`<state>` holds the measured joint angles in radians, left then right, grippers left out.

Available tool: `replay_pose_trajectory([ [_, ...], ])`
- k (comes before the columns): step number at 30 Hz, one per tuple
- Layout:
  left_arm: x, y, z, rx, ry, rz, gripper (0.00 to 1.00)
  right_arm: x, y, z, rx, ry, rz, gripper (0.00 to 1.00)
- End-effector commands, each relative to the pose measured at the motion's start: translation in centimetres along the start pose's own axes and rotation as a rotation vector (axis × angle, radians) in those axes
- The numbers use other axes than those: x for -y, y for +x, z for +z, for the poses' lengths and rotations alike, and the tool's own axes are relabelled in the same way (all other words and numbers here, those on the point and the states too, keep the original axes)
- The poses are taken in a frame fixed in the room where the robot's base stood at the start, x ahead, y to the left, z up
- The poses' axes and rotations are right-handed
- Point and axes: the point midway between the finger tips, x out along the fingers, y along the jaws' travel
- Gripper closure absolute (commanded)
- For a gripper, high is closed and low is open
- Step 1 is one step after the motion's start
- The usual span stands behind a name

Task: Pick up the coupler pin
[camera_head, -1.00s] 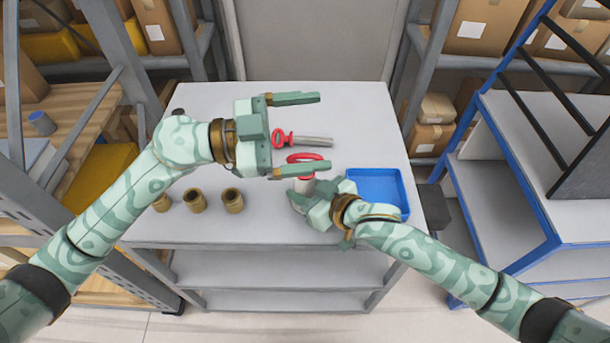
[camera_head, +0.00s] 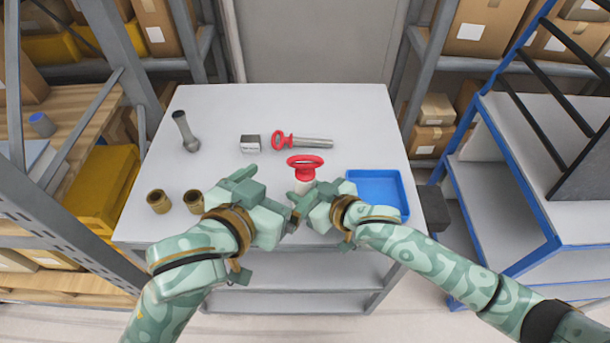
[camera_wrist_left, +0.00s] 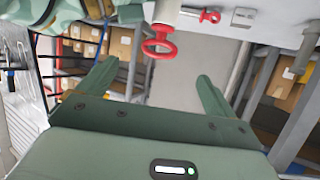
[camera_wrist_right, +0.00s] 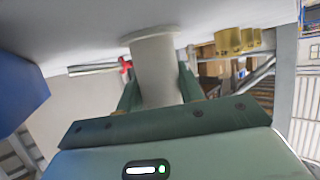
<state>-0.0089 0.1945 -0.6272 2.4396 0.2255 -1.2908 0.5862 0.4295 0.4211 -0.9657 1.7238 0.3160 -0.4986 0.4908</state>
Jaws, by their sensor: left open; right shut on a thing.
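A red ring handle (camera_head: 305,162) stands upright on a pale cylinder (camera_wrist_right: 158,72), near the middle of the table. My right gripper (camera_head: 307,193) is shut on this cylinder, which meets the table with a wider flange in the right wrist view. My left gripper (camera_wrist_left: 157,70) is open and empty to the left of the cylinder. In the left wrist view the red ring (camera_wrist_left: 160,46) lies just beyond its fingertips, roughly between them, apart from both. A second red-handled pin with a grey shaft (camera_head: 312,142) lies flat behind. The pictures do not show which is the coupler pin.
A blue tray (camera_head: 378,190) is close to my right gripper. A small grey block (camera_head: 250,143) and a grey flanged rod (camera_head: 185,132) are at the back left. Brass cups (camera_head: 158,201) stand at the front left, partly behind my left gripper. The back right is clear.

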Motion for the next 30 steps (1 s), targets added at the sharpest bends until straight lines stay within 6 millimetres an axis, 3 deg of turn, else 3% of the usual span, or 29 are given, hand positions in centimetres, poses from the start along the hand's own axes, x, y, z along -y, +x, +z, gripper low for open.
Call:
replay_pose_trajectory([
  [6,-0.1,4.2,0.1,0.005,0.002,0.002,0.08,0.0,0.0,-0.1,-0.001,0.000,0.000,0.88],
  [14,-0.1,6.9,0.3,0.004,0.003,0.000,0.08,0.0,0.0,-0.1,-0.001,0.000,0.000,0.88],
  [21,-0.2,10.6,0.7,0.003,0.002,0.001,0.08,0.0,0.0,-0.1,-0.001,0.000,0.000,0.88],
  [30,-0.2,11.2,0.8,0.003,0.000,0.001,0.11,0.0,0.0,-0.1,-0.001,0.000,0.000,0.88],
])
